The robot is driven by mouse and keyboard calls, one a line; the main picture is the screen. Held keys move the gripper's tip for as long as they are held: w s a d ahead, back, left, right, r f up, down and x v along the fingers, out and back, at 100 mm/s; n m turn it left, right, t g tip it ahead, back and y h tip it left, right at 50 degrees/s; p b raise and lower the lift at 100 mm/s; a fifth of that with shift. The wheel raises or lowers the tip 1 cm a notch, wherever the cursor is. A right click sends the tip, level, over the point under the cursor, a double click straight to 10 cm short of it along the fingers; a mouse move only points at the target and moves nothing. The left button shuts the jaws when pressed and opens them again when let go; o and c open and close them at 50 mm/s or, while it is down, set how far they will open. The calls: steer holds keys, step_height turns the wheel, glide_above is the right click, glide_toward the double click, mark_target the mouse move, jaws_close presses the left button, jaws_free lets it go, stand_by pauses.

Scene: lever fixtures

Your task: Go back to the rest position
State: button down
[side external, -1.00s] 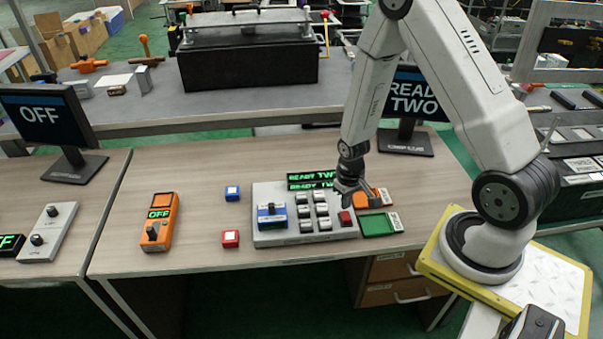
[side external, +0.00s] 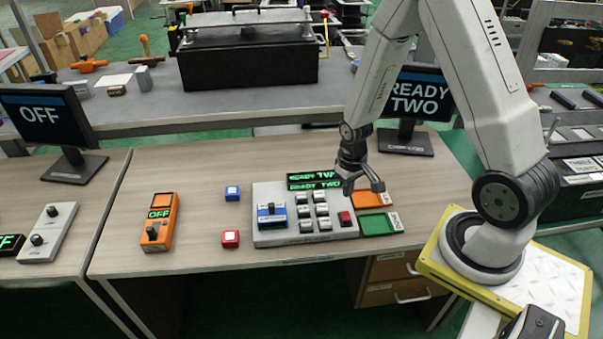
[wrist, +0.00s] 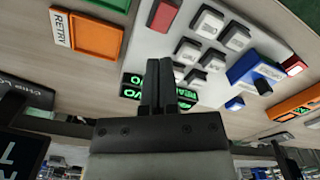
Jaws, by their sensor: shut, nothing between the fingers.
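My gripper (side external: 363,186) hangs above the right end of the grey control panel (side external: 275,240), near the orange tray, in the side view. In the wrist view its two fingers (wrist: 159,68) are together, with nothing between them. The panel carries a blue switch block (side external: 271,214), several white-topped buttons (side external: 305,211) and a red button (side external: 345,218). Its green display (side external: 314,180) reads READY TWO and is partly covered by the fingers in the wrist view. The gripper appears clear of the panel.
An orange tray (side external: 369,199) and a green tray (side external: 376,224) lie right of the panel. A monitor (side external: 418,92) reading READY TWO stands behind. Left are a blue button box (side external: 232,193), a red one (side external: 231,239) and an orange handset (side external: 160,222). The front left tabletop is clear.

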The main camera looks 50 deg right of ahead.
steer(key=s+a+r+n+t, duration=0.2)
steer(key=a+r+n, duration=0.1)
steer(key=a+r, duration=0.7)
step_height(320, 180, up, 4)
steer(key=shift+s+a+f+t, duration=0.1)
steer(key=shift+s+a+t, duration=0.2)
steer(key=shift+s, duration=0.1)
